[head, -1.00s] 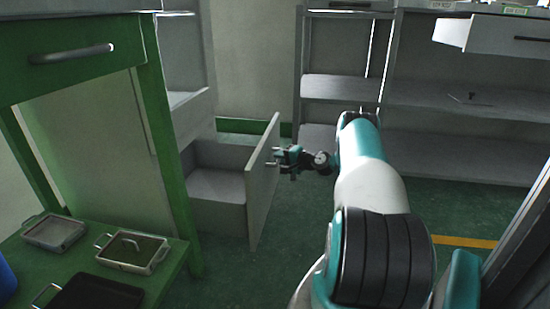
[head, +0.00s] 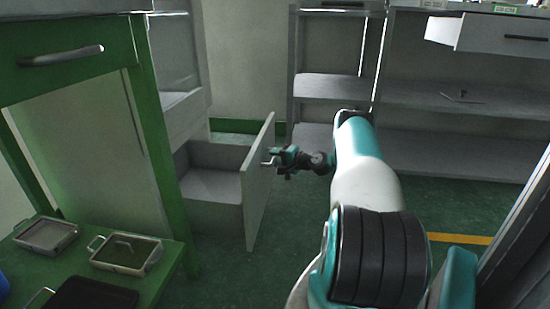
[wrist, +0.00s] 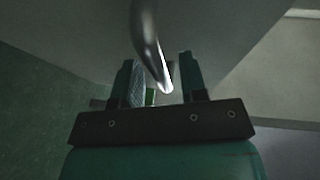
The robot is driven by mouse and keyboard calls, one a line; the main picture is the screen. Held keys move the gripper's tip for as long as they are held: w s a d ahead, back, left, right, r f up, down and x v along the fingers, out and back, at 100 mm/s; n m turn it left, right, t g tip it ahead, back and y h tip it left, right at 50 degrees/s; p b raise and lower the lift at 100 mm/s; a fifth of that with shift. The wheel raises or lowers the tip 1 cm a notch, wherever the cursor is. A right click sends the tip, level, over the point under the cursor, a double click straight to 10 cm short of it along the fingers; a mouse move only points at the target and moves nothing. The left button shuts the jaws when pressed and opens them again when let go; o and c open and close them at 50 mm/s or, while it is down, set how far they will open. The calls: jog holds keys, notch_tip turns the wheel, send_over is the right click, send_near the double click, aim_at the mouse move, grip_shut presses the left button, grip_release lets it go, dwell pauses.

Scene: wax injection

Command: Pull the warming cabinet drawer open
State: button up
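The warming cabinet drawer (head: 259,188) stands well out from the cabinet in the head view, with its grey front panel facing right and its empty inside showing. Its silver bar handle (head: 267,160) sticks out from the front near the top. My gripper (head: 281,158) is at the handle, just right of the panel. In the wrist view, the curved handle (wrist: 147,42) reaches down between the two fingers of my gripper (wrist: 162,84). The fingers are apart, with a visible gap around the handle, so the gripper looks open. Whether one finger touches the handle is unclear.
A green bench (head: 160,150) stands at the left, with metal trays (head: 126,253) on its low shelf. Grey shelving (head: 440,95) is at the back right, with another open drawer (head: 490,36) high up. Green floor is clear right of the drawer.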

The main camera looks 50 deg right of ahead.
jog(key=s+d+r+p, duration=0.1)
jog(key=s+r+p, duration=0.2)
jog(key=s, duration=1.3)
jog(key=p, duration=0.3)
jog(key=shift+s+p, duration=0.2)
jog(key=shift+p, duration=0.15)
